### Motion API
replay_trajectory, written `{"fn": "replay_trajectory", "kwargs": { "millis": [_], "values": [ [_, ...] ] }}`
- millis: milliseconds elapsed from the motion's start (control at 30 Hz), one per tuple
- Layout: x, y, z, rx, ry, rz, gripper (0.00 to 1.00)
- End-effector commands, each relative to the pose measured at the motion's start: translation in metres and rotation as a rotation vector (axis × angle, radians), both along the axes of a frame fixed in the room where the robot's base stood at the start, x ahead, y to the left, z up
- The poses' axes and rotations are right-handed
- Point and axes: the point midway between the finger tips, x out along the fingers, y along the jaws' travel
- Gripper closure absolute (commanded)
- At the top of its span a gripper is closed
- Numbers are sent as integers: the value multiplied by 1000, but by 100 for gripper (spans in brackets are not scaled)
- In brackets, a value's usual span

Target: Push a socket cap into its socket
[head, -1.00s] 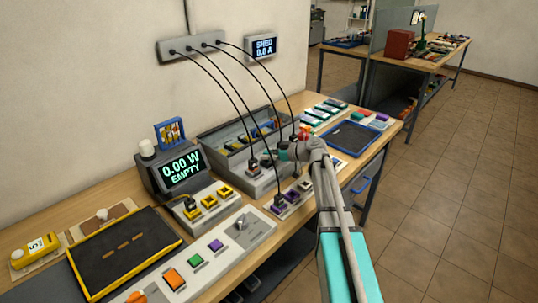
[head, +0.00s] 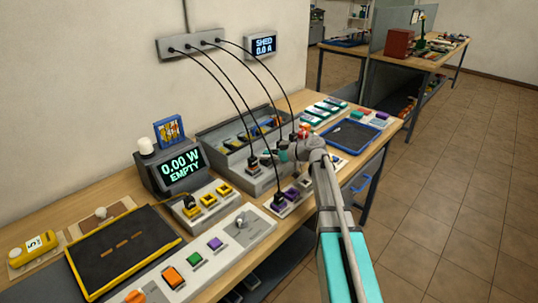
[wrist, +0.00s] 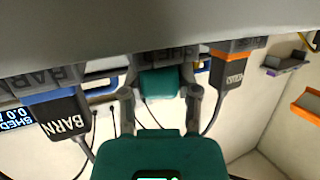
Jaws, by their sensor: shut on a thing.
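My gripper (wrist: 160,92) is shut on a teal socket cap (wrist: 160,82). The cap sits between the two grey fingertips, against or just in front of the grey socket box (wrist: 107,56); how deep it sits in a socket cannot be told. A partly hidden label shows above it. A black plug marked BARN with a blue collar (wrist: 62,110) is on the left, and a black plug with an orange collar (wrist: 232,75) is on the right. In the head view my gripper (head: 272,157) is at the socket box (head: 258,182), and the cap is hidden.
Black cables (head: 222,85) run from a wall box (head: 188,43) to the plugs close around my gripper. An open grey bin (head: 225,130) stands behind. A blue-rimmed tray (head: 350,135) lies to the right. A meter (head: 180,172) reads 0.00 W EMPTY.

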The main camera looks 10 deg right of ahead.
Motion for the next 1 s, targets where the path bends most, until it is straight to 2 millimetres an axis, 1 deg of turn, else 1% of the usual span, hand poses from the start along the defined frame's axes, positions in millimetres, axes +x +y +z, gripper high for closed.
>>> {"fn": "replay_trajectory", "kwargs": {
  "millis": [200, 233, 300, 700, 1000],
  "values": [
    [0, 0, -4, 0, 0, 0, 87],
    [0, 0, -4, 0, 0, 0, 57],
    [0, 0, -3, 0, 0, 0, 44],
    [0, 0, -3, 0, 0, 0, 44],
    [-7, -11, 2, 0, 0, -1, 44]
  ]
}}
